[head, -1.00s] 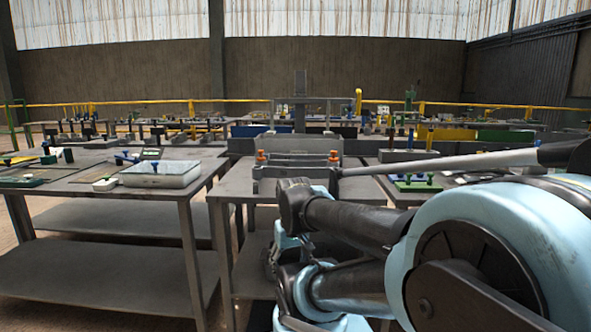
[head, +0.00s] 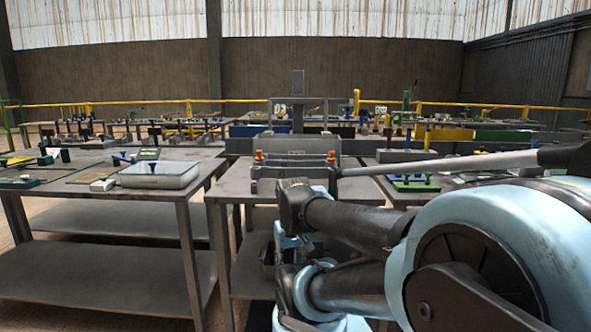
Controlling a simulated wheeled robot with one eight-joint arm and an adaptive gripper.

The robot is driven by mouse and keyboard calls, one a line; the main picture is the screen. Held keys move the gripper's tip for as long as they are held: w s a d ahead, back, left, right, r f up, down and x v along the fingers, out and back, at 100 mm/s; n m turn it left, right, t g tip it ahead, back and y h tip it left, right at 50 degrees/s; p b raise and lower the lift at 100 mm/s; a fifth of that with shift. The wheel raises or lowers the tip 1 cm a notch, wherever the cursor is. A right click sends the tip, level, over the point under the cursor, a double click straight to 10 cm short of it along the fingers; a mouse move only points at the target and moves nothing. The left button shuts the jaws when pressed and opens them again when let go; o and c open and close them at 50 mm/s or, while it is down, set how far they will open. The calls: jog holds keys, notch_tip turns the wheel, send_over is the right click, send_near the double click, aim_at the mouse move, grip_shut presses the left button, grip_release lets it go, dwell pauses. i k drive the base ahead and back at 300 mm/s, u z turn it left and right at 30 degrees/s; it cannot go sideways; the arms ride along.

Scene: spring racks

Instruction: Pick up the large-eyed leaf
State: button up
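On the grey table (head: 228,190) ahead stands a grey rack (head: 264,185) with long bars lying across it. A long grey bar (head: 440,164) runs right from the rack, beyond my arm. I cannot tell which piece, if any, is the large-eyed leaf; eyes are too small to make out. My folded arm fills the lower right and hides part of the table. I cannot make out my gripper's fingers.
The left table (head: 195,180) holds a pale tray (head: 160,177) and small green and blue fittings. A blue-green fixture (head: 414,184) stands on the right table. More tables and a yellow rail (head: 140,102) lie behind. A narrow gap separates the left and middle tables.

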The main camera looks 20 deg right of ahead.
aim_at(267, 163)
jog(key=z, duration=2.7)
jog(key=k, duration=1.1)
jog(key=u, duration=1.05)
jog(key=i, duration=1)
